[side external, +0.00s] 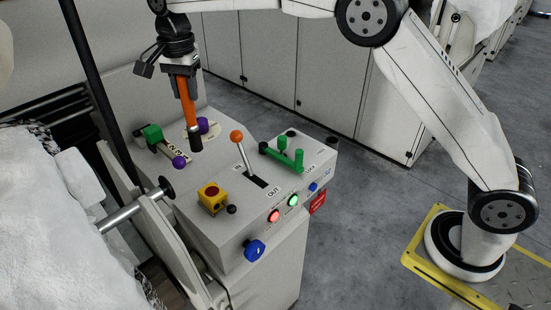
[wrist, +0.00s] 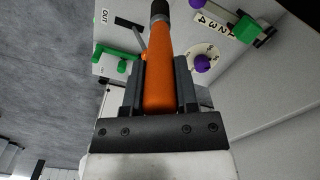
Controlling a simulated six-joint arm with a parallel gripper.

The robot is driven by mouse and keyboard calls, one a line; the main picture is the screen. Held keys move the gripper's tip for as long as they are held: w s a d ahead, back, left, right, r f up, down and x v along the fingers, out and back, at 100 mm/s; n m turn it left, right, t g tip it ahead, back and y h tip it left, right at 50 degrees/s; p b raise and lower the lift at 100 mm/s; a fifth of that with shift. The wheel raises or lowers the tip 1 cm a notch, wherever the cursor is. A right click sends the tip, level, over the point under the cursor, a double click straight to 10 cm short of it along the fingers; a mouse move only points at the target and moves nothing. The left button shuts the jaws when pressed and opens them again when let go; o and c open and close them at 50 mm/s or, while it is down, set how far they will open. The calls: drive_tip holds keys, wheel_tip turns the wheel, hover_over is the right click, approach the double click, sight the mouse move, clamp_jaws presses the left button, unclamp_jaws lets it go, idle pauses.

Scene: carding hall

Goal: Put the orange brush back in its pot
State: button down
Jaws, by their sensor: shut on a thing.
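The orange brush (side external: 186,100) is held upright, or nearly so, with its dark end down, over the back left part of a grey control console. My gripper (side external: 182,78) is shut on its orange handle near the top. In the wrist view the brush (wrist: 158,65) runs straight out between the two dark fingers of my gripper (wrist: 161,72). In the side view the dark end appears close above the panel, beside the purple knobs; I cannot tell whether it touches. I cannot clearly make out the pot; a dark round thing (side external: 332,142) shows at the console's back right edge.
The console (side external: 225,230) carries an orange-knobbed lever (side external: 237,136), a green lever (side external: 285,156), a green handle (side external: 152,133), purple knobs (side external: 179,162) and a yellow box with a red button (side external: 212,196). A black post (side external: 98,90) stands at left.

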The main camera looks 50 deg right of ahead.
drive_tip(key=s+d+m, duration=0.3)
drive_tip(key=d, duration=1.2)
drive_tip(key=s+d+r+m, duration=0.1)
drive_tip(key=s+d+m, duration=0.2)
drive_tip(key=d, duration=1.2)
drive_tip(key=s+d+m, duration=0.3)
drive_tip(key=s+d, duration=0.1)
drive_tip(key=d, duration=1.1)
wheel_tip(320, 180, down, 23)
drive_tip(key=shift+w, duration=0.15)
drive_tip(key=shift+f, duration=2.4)
